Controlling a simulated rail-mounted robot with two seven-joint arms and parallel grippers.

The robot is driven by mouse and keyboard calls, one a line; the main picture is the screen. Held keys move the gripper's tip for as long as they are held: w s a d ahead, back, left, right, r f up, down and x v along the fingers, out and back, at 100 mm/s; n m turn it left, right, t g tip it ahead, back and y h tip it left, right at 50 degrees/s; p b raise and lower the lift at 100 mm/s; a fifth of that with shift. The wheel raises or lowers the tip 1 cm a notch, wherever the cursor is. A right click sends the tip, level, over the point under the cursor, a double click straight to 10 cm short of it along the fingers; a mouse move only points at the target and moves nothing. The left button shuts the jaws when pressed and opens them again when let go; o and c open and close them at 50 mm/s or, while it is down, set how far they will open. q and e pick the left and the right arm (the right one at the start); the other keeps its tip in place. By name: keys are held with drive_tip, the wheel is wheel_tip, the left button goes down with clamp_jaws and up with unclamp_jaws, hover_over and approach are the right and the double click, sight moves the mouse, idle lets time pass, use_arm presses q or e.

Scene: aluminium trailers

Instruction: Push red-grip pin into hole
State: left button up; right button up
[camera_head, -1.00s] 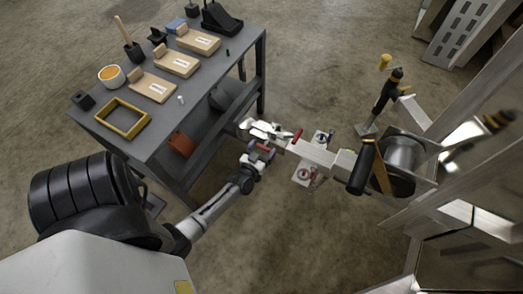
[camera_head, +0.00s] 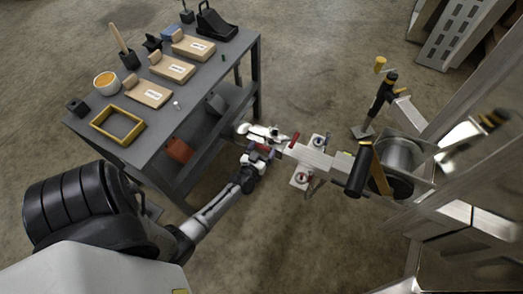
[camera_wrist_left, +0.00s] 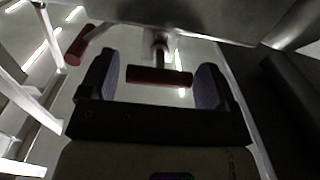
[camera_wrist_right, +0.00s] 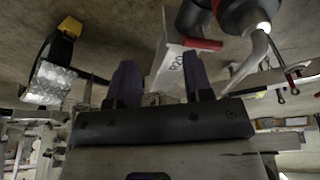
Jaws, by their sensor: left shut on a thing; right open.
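The red-grip pin shows its red grip (camera_wrist_left: 160,77) crosswise in the left wrist view, with a metal shank behind it. My left gripper (camera_wrist_left: 161,86) is shut on the grip, one purple pad at each end. In the head view my left gripper (camera_head: 262,153) is beside the coupler end of the aluminium trailer tongue (camera_head: 312,158). The hole is not clearly visible, so I cannot tell how deep the pin sits. My right gripper (camera_wrist_right: 161,88) is open and empty in the right wrist view, with the tongue beyond its fingers.
A red lever (camera_head: 294,139) sits on the tongue, and another red handle (camera_wrist_left: 78,45) shows in the left wrist view. A winch drum (camera_head: 398,157) and black handle (camera_head: 358,172) are to the right.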

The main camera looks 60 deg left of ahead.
use_arm(q)
drive_tip(key=o, duration=0.8)
drive_tip(key=p+v, duration=0.5)
drive_tip(key=v, duration=0.8)
drive_tip(key=shift+s+d, duration=0.2)
drive_tip(key=shift+s, duration=0.15)
